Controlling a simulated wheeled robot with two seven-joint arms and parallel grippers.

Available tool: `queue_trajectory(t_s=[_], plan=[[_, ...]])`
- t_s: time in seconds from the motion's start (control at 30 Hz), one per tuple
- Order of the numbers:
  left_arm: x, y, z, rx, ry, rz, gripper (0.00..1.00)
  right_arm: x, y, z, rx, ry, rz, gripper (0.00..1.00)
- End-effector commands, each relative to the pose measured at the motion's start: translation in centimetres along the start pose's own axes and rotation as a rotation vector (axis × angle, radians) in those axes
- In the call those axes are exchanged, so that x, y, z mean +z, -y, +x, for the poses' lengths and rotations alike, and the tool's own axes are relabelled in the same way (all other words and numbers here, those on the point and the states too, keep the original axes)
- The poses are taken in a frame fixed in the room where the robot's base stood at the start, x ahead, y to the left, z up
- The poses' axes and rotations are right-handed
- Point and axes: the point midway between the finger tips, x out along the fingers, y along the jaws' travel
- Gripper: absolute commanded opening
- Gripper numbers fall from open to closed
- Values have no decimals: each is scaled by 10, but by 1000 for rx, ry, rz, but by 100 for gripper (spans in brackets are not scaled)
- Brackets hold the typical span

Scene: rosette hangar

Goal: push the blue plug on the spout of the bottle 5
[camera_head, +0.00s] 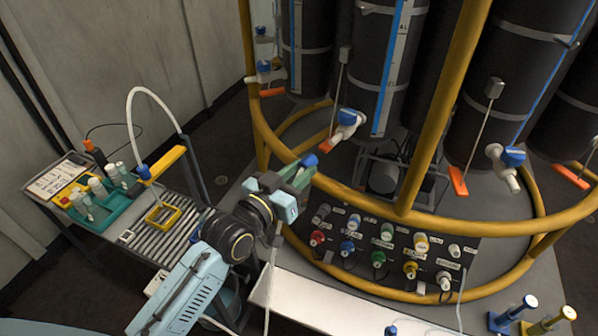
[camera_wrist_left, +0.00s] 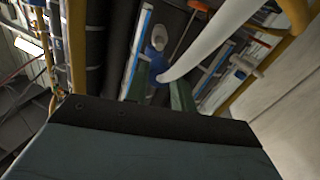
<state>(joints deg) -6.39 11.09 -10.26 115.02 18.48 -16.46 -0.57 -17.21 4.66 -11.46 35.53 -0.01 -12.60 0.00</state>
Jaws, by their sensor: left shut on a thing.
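My left gripper (camera_head: 302,168) is shut on a blue plug (camera_head: 310,160), held over the yellow rail. In the left wrist view, my gripper's green fingers (camera_wrist_left: 162,90) close around the plug (camera_wrist_left: 151,89), and a white hose runs from it to the upper right. Several large black bottles (camera_head: 395,70) stand behind the rail; no number tells which is bottle 5. The nearest spout (camera_head: 348,122), white with a blue valve, is above and right of the plug, apart from it. A spout (camera_wrist_left: 158,40) shows beyond the fingers in the wrist view. My right gripper is not visible.
The yellow rail (camera_head: 375,207) curves around the bottles, with an upright post (camera_head: 446,110). Below is a panel of coloured connectors (camera_head: 380,250). At left, a trolley (camera_head: 165,243) carries vials and a hose. Orange-tipped levers (camera_head: 333,140) hang by the spouts.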

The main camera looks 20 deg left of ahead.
Motion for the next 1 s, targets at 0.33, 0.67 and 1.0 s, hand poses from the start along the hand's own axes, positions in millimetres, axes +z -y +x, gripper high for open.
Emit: queue_trajectory(t_s=[0.33, 0.67, 1.0], plan=[[0, 0, 3, 2, 0, -2, 5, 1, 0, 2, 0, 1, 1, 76], [1, 0, 30, 3, -1, -2, 5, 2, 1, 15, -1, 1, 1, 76], [1, -1, 55, 3, 1, -2, 5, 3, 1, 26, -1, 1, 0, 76]])
